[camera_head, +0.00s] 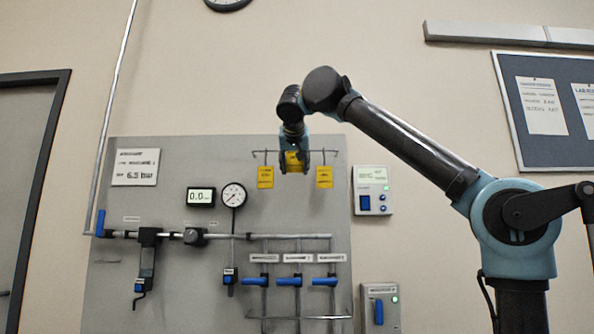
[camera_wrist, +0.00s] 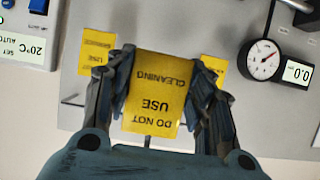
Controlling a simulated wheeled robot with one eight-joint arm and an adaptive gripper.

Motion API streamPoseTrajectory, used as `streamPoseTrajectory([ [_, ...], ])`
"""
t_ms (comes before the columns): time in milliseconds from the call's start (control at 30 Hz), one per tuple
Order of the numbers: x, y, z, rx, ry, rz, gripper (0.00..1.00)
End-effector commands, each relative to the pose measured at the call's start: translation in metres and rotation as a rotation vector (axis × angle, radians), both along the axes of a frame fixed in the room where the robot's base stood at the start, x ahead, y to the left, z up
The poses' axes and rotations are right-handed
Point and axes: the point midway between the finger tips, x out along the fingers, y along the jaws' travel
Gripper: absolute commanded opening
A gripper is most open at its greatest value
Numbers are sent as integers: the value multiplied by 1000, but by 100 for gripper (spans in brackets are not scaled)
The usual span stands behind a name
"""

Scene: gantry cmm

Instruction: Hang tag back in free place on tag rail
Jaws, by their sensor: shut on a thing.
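My gripper (camera_wrist: 160,95) is shut on a yellow tag (camera_wrist: 158,92) that reads "DO NOT USE CLEANING", upside down in the wrist view. In the head view the held tag (camera_head: 294,161) is at the middle of the tag rail (camera_head: 270,151), between two hanging tags. One yellow tag (camera_head: 265,177) hangs at the rail's left and another (camera_head: 325,177) at its right. Both also show in the wrist view, behind my fingers. My gripper hides the middle of the rail, so I cannot tell whether the held tag touches it.
A round gauge (camera_head: 233,195) and a digital display (camera_head: 201,197) are on the grey panel (camera_head: 150,210) left of the rail. A thermostat box (camera_head: 373,190) is on the wall to the right. Blue-handled valves (camera_head: 289,282) sit below the rail.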

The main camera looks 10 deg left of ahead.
Motion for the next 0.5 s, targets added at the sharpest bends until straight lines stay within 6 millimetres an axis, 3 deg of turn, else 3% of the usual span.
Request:
streamPoseTrajectory([
  [500, 30, 9, 0, 0, 0, 1, 32],
])
